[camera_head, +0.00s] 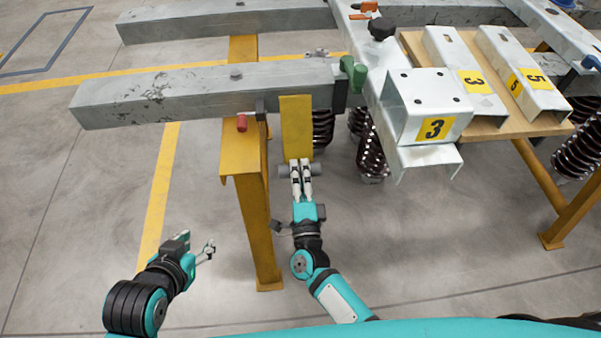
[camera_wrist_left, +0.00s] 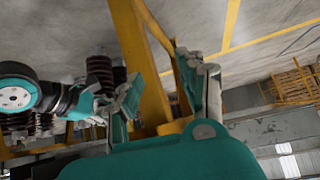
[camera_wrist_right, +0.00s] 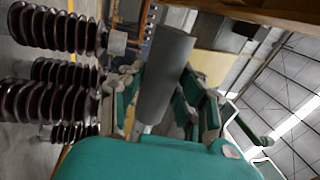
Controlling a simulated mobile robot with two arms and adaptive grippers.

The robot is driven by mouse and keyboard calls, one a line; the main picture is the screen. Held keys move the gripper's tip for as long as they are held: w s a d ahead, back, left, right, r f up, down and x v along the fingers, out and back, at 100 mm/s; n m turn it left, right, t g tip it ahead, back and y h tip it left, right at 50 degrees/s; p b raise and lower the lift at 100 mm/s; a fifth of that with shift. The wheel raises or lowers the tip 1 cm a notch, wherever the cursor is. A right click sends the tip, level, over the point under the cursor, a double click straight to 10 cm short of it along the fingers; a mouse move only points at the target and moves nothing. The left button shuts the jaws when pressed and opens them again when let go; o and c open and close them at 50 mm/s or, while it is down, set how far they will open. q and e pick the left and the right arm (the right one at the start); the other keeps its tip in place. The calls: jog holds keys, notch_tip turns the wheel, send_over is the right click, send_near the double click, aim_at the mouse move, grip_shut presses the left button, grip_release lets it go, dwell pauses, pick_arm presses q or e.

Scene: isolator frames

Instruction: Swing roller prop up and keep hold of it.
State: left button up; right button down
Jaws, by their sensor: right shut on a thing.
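The roller prop shows in the head view as a yellow plate (camera_head: 296,122) beside the near grey beam, with a grey roller (camera_head: 315,170) at its near end. In the right wrist view the roller (camera_wrist_right: 166,72) is a grey cylinder between the fingers. My right gripper (camera_head: 300,165) is shut on the roller, its fingers covering the roller's middle. Whether the plate hangs or is tilted outward is hard to tell. My left gripper (camera_head: 207,246) is open and empty, low and left of the yellow leg; its spread fingers also show in the left wrist view (camera_wrist_left: 168,90).
A yellow stand leg (camera_head: 256,215) stands between my two grippers. The grey beam (camera_head: 160,98) runs above it, with a red-ended pin (camera_head: 242,123) and a green handle (camera_head: 354,72). Dark ribbed insulators (camera_head: 371,155) hang at the right. Bracket 3 (camera_head: 425,90) overhangs there.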

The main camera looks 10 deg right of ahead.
jog(key=shift+s+r+p, duration=0.2)
jog(key=shift+p, duration=0.35)
jog(key=shift+s+r+g+p, duration=0.1)
jog(key=shift+r+g+p, duration=0.2)
jog(key=shift+p, duration=0.2)
jog(key=shift+s+r+g+p, duration=0.3)
jog(key=shift+s+p, duration=0.1)
jog(key=shift+p, duration=0.85)
jog(key=shift+s+f+p, duration=0.15)
jog(key=shift+p, duration=0.15)
pick_arm(q)
jog(key=s+a+f+g+y, duration=0.1)
jog(key=s+a+f+g, duration=0.1)
jog(key=s+f+g, duration=0.3)
jog(key=s, duration=0.2)
jog(key=shift+s+a+f, duration=0.25)
jog(key=shift+s+a, duration=0.05)
jog(key=shift+s, duration=0.05)
